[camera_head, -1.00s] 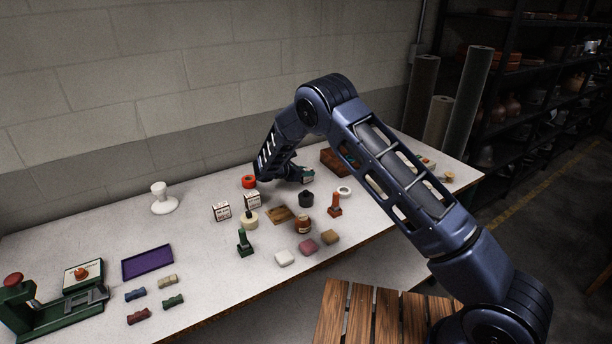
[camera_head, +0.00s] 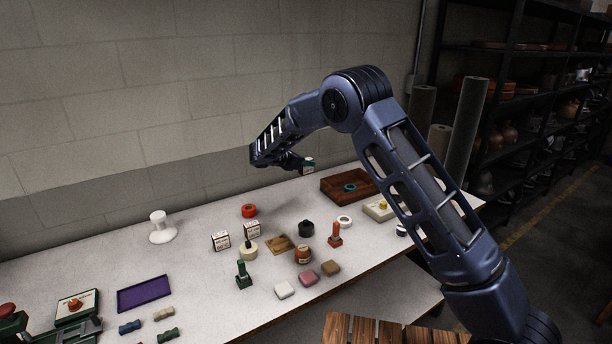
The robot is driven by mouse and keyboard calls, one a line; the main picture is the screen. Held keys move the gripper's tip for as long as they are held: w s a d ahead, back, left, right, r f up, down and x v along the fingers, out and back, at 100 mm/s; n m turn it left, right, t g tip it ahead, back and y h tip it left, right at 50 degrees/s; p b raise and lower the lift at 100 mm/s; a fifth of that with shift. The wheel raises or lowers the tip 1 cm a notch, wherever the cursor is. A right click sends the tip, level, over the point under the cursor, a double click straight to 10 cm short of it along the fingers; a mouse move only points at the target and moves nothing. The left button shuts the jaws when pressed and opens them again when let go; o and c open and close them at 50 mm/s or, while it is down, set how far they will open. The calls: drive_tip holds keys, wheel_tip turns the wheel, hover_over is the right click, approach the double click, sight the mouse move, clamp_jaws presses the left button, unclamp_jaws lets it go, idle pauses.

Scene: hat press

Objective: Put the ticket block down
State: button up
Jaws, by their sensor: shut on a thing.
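My gripper (camera_head: 300,164) is shut on the ticket block (camera_head: 309,168), a small block with a dark green top and a pale side. It holds the block up in the air, near the back of the table and in front of the wall. The fingers are small and dark here, and part of the block is hidden by them. The block appears just left of a brown wooden tray (camera_head: 334,192), and apart from it.
The white table (camera_head: 200,282) holds two white printed boxes (camera_head: 220,241), an orange-red ring (camera_head: 249,211), a dark pot (camera_head: 306,228), a red stamp (camera_head: 335,236), a green stamp (camera_head: 243,275) and a purple tray (camera_head: 144,294). A teal ring (camera_head: 349,187) lies in the wooden tray. Bare table shows at the back left.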

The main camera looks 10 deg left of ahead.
drive_tip(key=shift+r, duration=0.55)
drive_tip(key=shift+s+a+r, duration=0.2)
drive_tip(key=shift+s, duration=0.05)
drive_tip(key=s+a+n+t+y, duration=0.1)
drive_tip(key=s+a+n+y, duration=0.15)
drive_tip(key=s, duration=0.35)
drive_tip(key=s+a+n+t+y, duration=0.1)
drive_tip(key=s+a, duration=0.3)
drive_tip(key=s, duration=0.2)
drive_tip(key=shift+s+f, duration=0.15)
drive_tip(key=shift+f, duration=9.55)
drive_tip(key=shift+f, duration=0.1)
drive_tip(key=o, duration=1)
